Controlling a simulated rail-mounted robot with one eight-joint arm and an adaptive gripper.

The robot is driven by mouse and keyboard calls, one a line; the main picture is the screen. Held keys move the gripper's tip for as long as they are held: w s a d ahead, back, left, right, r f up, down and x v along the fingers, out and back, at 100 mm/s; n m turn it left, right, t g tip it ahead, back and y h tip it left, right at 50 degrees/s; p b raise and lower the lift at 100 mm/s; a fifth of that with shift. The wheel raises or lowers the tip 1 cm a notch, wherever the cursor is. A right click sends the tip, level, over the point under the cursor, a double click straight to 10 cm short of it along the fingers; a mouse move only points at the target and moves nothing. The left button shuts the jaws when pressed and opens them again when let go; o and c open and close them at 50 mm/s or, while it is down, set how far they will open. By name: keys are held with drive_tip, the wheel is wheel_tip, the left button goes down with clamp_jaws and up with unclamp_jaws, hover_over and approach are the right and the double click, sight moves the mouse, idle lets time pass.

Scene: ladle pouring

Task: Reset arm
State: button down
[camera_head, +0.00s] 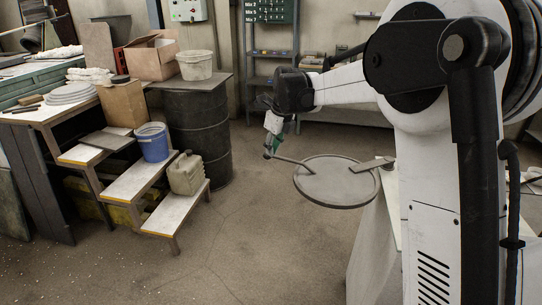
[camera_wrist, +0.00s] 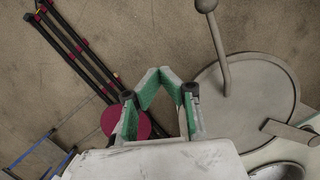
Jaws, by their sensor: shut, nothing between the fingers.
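My gripper (camera_wrist: 160,74) is shut and empty in the wrist view, its green-padded fingers meeting at the tips. In the head view my gripper (camera_head: 272,146) points down at the end of the arm, by the left side of a round grey disc (camera_head: 335,190). A rod handle with a ball knob (camera_head: 290,162) rises from the disc; its knob appears close to my gripper there. In the wrist view the disc (camera_wrist: 245,110) and its handle (camera_wrist: 218,40) are right of my fingers, apart from them. No ladle can be clearly identified.
A stepped stand holds a blue bucket (camera_head: 153,142) and a beige canister (camera_head: 186,174) at left. A black drum (camera_head: 197,130) carries a white bucket (camera_head: 195,65). Shelves (camera_head: 271,50) stand behind. The floor (camera_head: 240,240) in the middle is clear.

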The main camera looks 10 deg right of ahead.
drive_tip(key=s+d+r+n+t, duration=0.1)
drive_tip(key=s+d+r+n, duration=0.2)
drive_tip(key=s, duration=0.4)
drive_tip(key=s+d+r+n+t+h, duration=0.1)
drive_tip(key=s+r+n, duration=0.2)
drive_tip(key=s+n, duration=0.35)
drive_tip(key=s+d+r+n+t, duration=0.1)
drive_tip(key=s+d+r+n, duration=0.2)
drive_tip(key=s, duration=0.4)
drive_tip(key=s+d+f+n+t, duration=0.1)
drive_tip(key=s+f+n, duration=0.2)
drive_tip(key=s+n, duration=0.4)
drive_tip(key=s+d+f+n+t+h, duration=0.1)
drive_tip(key=s+f+n, duration=0.2)
drive_tip(key=s+n, duration=0.5)
drive_tip(key=s, duration=0.5)
drive_tip(key=shift+d+f, duration=0.3)
drive_tip(key=shift+f, duration=0.05)
